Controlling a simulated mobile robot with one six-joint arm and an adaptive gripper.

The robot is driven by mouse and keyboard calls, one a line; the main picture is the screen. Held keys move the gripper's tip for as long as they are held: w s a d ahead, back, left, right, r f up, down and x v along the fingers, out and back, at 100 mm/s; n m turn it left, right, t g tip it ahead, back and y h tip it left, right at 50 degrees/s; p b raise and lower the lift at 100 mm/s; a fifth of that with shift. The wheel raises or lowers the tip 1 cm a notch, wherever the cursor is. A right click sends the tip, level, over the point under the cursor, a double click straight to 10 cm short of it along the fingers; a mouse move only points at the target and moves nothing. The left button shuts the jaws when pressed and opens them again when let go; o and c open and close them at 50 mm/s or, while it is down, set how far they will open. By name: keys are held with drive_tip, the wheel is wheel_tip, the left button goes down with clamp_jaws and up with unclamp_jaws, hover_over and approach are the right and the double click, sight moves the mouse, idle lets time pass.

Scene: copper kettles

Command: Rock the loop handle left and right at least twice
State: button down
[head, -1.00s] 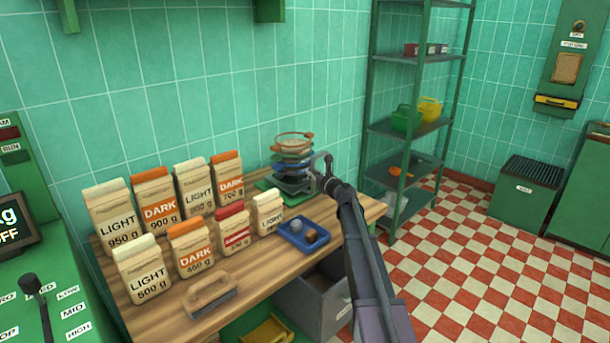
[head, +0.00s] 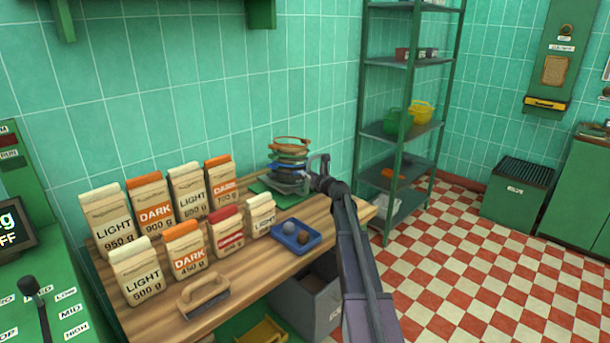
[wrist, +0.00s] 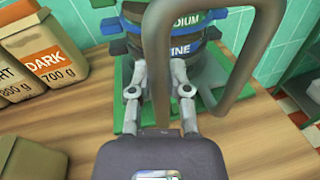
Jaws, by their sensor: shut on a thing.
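The loop handle (wrist: 265,40) is a thick grey-brown bent bar that fills the upper middle of the wrist view. It shows small in the head view (head: 325,163), beside the sieve stack. My gripper (wrist: 159,92) has its two fingers on either side of the loop's left leg and is shut on it. In the head view my gripper (head: 314,181) is at the stack's right side. The sieve stack (head: 290,162) has several coloured layers; labels reading "…DIUM" and "…INE" show in the wrist view (wrist: 190,48). The handle's attachment is not clear.
The stack stands on a green base (wrist: 124,112) on the wooden table (head: 255,262). Several coffee bags (head: 187,250) stand at left. A blue tray (head: 296,250) with two small round things and a wooden-handled tool (head: 204,290) lie in front. A green shelf (head: 390,60) is at right.

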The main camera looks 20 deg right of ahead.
drive_tip(key=shift+w+a, duration=0.1)
drive_tip(key=shift+a, duration=0.1)
drive_tip(key=c, duration=0.6)
unclamp_jaws()
drive_tip(key=shift+c, duration=0.2)
drive_tip(key=shift+o, duration=0.3)
drive_tip(key=shift+d, duration=0.2)
